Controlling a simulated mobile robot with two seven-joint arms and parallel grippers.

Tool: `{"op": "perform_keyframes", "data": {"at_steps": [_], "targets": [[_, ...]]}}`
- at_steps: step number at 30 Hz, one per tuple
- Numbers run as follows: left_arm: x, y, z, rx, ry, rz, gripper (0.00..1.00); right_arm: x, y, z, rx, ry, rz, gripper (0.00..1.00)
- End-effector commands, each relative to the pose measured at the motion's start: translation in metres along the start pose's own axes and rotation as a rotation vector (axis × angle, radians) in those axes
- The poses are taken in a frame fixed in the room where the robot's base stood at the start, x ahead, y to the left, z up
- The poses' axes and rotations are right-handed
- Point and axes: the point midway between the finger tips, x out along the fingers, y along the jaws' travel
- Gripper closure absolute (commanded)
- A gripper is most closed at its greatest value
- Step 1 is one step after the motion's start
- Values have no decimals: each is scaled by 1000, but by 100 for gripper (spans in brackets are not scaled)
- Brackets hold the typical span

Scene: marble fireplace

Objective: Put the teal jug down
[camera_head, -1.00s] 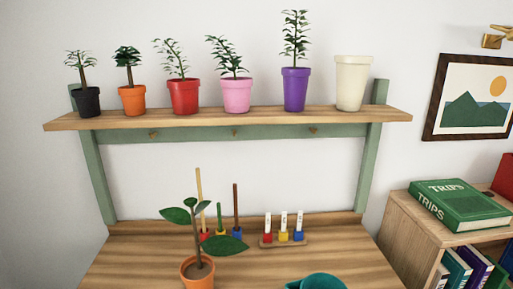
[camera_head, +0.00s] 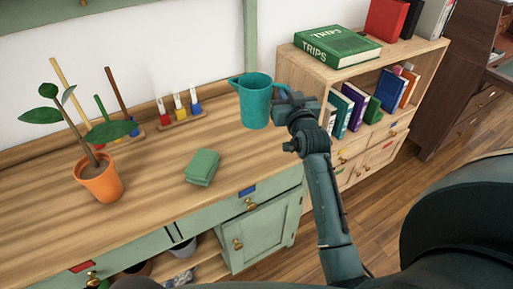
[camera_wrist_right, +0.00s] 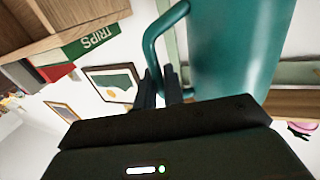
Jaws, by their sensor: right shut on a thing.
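The teal jug (camera_head: 256,103) is upright at the right end of the wooden bench top (camera_head: 150,165) in the head view. Its handle is on the right. My right gripper (camera_head: 284,97) is at the handle, shut on it. In the right wrist view the jug (camera_wrist_right: 230,50) fills the upper right, and the gripper fingers (camera_wrist_right: 161,88) close around the lower part of the handle. I cannot tell whether the jug's base touches the bench top. My left gripper is not in view.
A green sponge-like block (camera_head: 202,167) lies left of and nearer than the jug. A potted plant (camera_head: 98,175) stands at the left, and a rack of small labelled markers (camera_head: 180,118) at the back. A bookcase (camera_head: 330,85) with a green book (camera_head: 337,47) stands close on the right.

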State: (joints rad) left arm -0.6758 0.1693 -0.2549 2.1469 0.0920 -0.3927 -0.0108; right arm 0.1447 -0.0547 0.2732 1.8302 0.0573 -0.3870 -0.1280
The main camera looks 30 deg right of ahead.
Motion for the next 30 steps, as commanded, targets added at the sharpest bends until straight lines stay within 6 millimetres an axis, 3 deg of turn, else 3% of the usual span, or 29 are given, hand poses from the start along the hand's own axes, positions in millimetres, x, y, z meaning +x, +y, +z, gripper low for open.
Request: {"op": "perform_keyframes", "data": {"at_steps": [4,14,30], "targets": [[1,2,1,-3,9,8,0,14,6,-3,1,6,7,100],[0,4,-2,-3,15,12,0,15,7,-3,-1,4,7,100],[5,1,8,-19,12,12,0,15,8,69,-3,0,7,100]]}}
